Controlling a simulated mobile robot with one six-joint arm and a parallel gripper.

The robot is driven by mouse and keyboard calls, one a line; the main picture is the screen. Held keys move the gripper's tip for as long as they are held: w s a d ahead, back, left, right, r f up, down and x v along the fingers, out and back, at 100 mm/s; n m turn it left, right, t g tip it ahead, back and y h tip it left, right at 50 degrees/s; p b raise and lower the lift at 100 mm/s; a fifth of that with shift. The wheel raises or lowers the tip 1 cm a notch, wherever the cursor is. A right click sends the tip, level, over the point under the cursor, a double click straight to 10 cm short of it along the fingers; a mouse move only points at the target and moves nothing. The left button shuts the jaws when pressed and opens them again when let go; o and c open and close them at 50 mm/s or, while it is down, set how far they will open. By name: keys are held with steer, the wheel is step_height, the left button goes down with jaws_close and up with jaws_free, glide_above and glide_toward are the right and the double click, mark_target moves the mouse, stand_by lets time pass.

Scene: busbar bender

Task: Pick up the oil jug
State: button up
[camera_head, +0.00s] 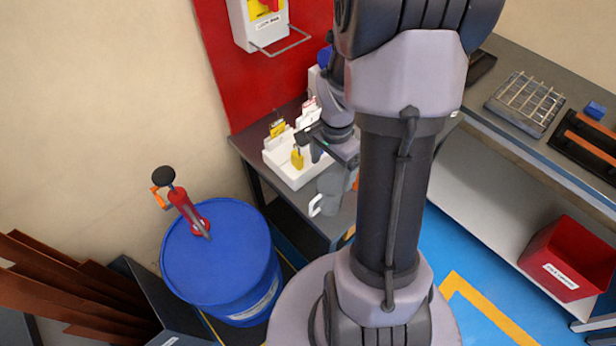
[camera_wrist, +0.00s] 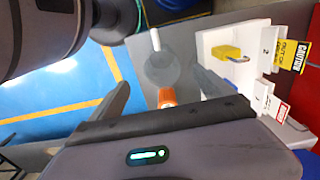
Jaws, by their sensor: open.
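The oil jug is a grey container with a white handle and an orange spout. In the head view the jug (camera_head: 329,189) stands on the dark table beside the white tray, partly hidden by my arm. In the wrist view the jug (camera_wrist: 165,70) is seen from above, between and beyond my fingers, with its orange spout facing me. My gripper (camera_wrist: 162,84) is open and empty, one finger to each side of the jug in the picture. In the head view my gripper (camera_head: 334,158) is above the jug, and they look apart.
A white tray (camera_head: 294,180) with a yellow padlock (camera_head: 297,157) and tags stands close beside the jug; it also shows in the wrist view (camera_wrist: 213,38). A blue drum (camera_head: 215,262) with a red pump stands left of the table. A red bin (camera_head: 566,262) sits at right.

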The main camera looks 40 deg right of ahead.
mark_target(327, 198)
step_height(327, 198, down, 15)
steer(key=b, duration=0.5)
steer(key=shift+w+a+r, duration=0.15)
steer(key=shift+r, duration=0.15)
steer(key=c, duration=1.5)
